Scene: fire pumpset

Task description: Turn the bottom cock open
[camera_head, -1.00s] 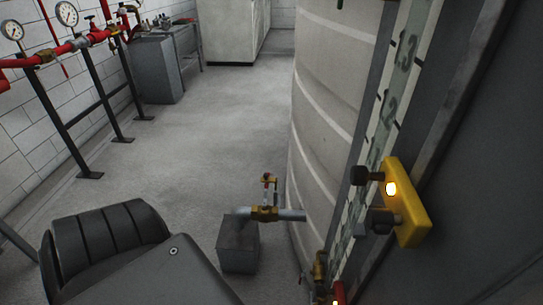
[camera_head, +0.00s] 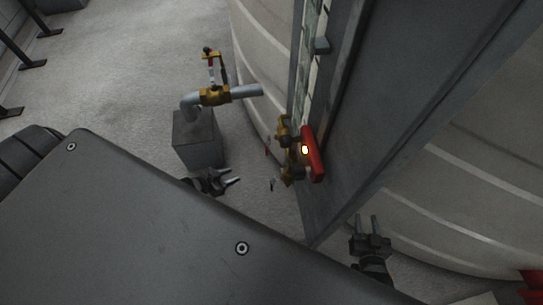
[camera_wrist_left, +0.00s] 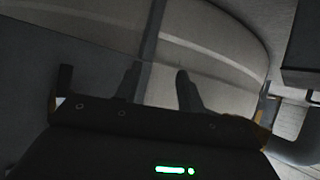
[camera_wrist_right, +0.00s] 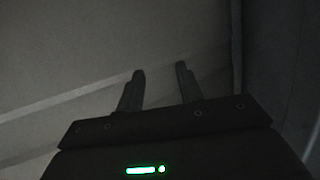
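A brass cock (camera_head: 287,132) with brass fittings sits low on the gauge strip beside the tank, against a red block (camera_head: 312,153) with a lit window. Small dark and red parts hang near it; which is its handle I cannot tell. My left gripper (camera_head: 231,177) is open and empty, left of and slightly below the cock, apart from it. It also shows open in the left wrist view (camera_wrist_left: 157,72). My right gripper (camera_head: 367,218) is open and empty, right of the grey panel and below the red block. The right wrist view (camera_wrist_right: 160,72) shows nothing between its fingers. Neither wrist view clearly shows the cock.
A larger brass valve (camera_head: 214,96) on a grey pipe stands above a grey block (camera_head: 197,140), close behind my left gripper. A wide grey panel (camera_head: 385,90) stands between the grippers. The pale tank (camera_head: 262,65) curves behind.

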